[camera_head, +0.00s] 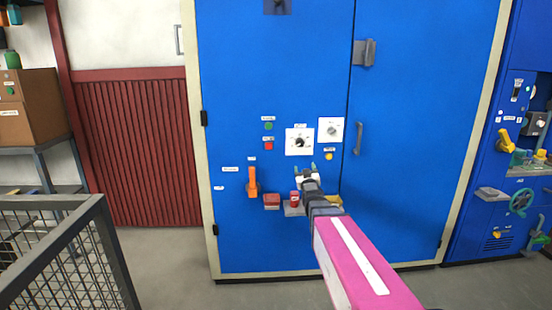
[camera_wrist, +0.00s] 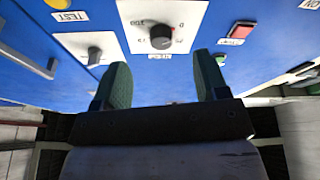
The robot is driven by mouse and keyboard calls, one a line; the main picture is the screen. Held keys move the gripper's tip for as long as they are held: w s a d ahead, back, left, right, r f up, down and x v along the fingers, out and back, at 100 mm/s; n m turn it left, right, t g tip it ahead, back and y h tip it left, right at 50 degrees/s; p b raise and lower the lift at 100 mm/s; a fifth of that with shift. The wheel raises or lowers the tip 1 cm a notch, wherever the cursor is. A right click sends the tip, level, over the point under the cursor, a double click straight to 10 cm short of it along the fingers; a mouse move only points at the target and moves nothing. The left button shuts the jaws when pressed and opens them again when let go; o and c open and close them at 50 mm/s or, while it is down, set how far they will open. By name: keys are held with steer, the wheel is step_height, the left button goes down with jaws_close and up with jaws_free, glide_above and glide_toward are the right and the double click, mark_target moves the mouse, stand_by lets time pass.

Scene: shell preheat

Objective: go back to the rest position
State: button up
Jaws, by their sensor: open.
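My gripper (camera_head: 306,168) is raised in front of the blue cabinet (camera_head: 275,65), at the end of my pink arm. It is just below a white dial plate with a black knob (camera_head: 299,142). In the wrist view my gripper (camera_wrist: 163,84) shows two green fingers spread apart with nothing between them. The black knob (camera_wrist: 161,37) of the dial is just beyond the fingertips, and a gap shows between them. No rest position is marked in either view.
An orange lever (camera_head: 252,183), a green button (camera_head: 268,126) and a red button (camera_head: 269,146) are on the cabinet left of my gripper. A second dial (camera_head: 331,130) and a door handle (camera_head: 358,138) are to the right. A metal mesh cage (camera_head: 75,255) stands at the front left.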

steer(key=s+f+m+g, duration=0.1)
steer(key=s+f+g, duration=0.35)
steer(key=f, duration=0.45)
steer(key=s+f+m+g, duration=0.1)
steer(key=s+f+g, duration=0.4)
steer(key=f, duration=0.4)
steer(key=s+f+g, duration=0.4)
steer(key=s+g, duration=0.2)
steer(key=s, duration=0.3)
steer(key=s+f+g, duration=0.5)
steer(key=s+g, duration=0.1)
steer(key=s, duration=0.3)
steer(key=shift+a+f+m, duration=0.2)
steer(key=shift+a+m, duration=0.1)
steer(key=shift+m, duration=0.1)
steer(key=shift+s, duration=0.1)
steer(key=shift+c, duration=0.3)
